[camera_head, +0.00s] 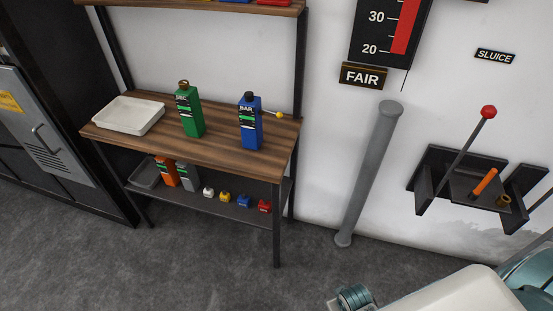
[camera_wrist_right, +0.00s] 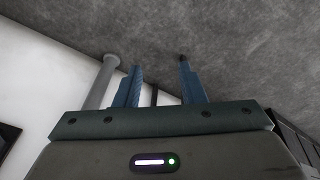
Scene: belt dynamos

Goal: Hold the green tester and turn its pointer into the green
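The green tester (camera_head: 189,113) stands upright on the wooden shelf top, with a dark label and a brownish cap. Its pointer and any green zone are too small to make out. No gripper is near it in the head view. My right gripper (camera_wrist_right: 159,83) shows in the right wrist view with its two blue fingers apart and nothing between them; grey floor and white wall lie beyond. My left gripper is in neither view.
A blue bottle-shaped unit (camera_head: 250,124) stands right of the tester, a yellow-tipped rod beside it. A white tray (camera_head: 128,115) sits left. The lower shelf (camera_head: 243,212) holds several small items. A grey pipe (camera_head: 368,175) and a lever bracket (camera_head: 465,180) stand right.

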